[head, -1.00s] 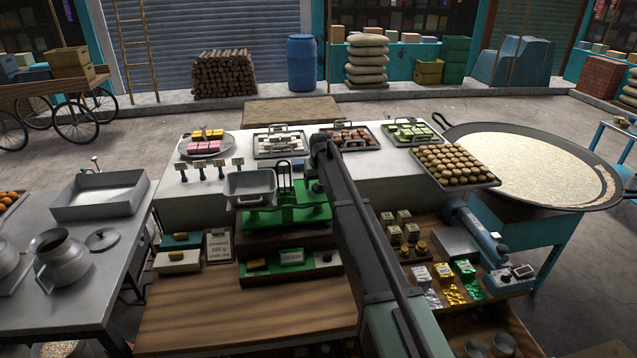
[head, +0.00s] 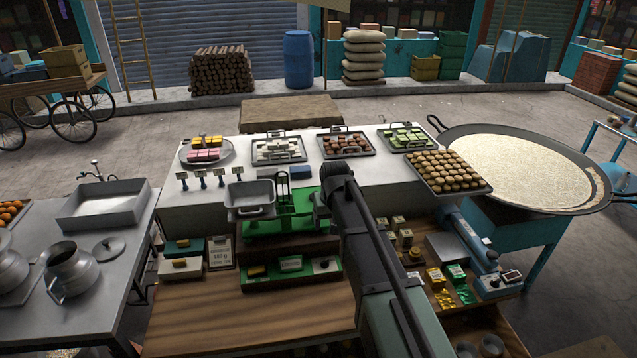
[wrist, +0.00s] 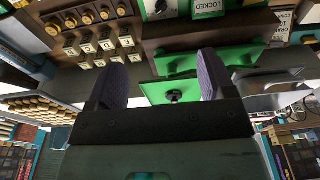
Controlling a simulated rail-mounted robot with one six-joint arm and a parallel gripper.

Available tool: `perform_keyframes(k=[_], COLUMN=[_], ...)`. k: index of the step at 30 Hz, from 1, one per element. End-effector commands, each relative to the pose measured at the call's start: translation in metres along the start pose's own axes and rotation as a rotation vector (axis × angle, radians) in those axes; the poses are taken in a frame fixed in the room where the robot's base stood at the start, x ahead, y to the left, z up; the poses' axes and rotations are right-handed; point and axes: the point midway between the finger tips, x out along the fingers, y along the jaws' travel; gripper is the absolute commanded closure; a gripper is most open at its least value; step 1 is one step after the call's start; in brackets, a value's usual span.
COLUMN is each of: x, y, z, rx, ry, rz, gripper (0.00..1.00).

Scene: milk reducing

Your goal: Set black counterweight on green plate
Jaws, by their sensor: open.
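The balance with its green frame and green plate (wrist: 158,91) stands at the counter's front; its grey pan (head: 250,198) is on the left in the head view. A small black round piece, which looks like the black counterweight (wrist: 174,96), sits on the green plate in the wrist view. My gripper (wrist: 160,84) is open, its two purple fingers apart on either side of that piece, with no visible contact. In the head view my arm hides most of the plate and the piece.
Sweets trays (head: 279,150) and a large milk pan (head: 525,165) are behind and right.

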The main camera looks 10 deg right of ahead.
Motion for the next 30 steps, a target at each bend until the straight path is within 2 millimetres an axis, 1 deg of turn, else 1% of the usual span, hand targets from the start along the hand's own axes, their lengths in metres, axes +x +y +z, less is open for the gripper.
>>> perform_keyframes(k=[1, 2, 3, 4, 6, 7, 9, 10, 15, 30], x=[-0.011, -0.015, -0.020, -0.023, -0.029, -0.030, -0.032, -0.032, -0.032, -0.032], y=[-0.001, -0.001, -0.002, -0.002, -0.003, -0.003, -0.003, -0.003, -0.003, -0.003], z=[0.079, 0.111, 0.148, 0.172, 0.213, 0.225, 0.238, 0.239, 0.236, 0.235], rx=[0.005, 0.007, 0.011, 0.014, 0.019, 0.020, 0.022, 0.023, 0.023, 0.022], ry=[-0.031, -0.050, -0.074, -0.091, -0.119, -0.127, -0.140, -0.142, -0.143, -0.141], rz=[0.001, 0.002, 0.003, 0.003, 0.005, 0.005, 0.006, 0.006, 0.006, 0.005], gripper=[0.24, 0.24, 0.24, 0.24, 0.24, 0.24, 0.24, 0.24, 0.24, 0.24])
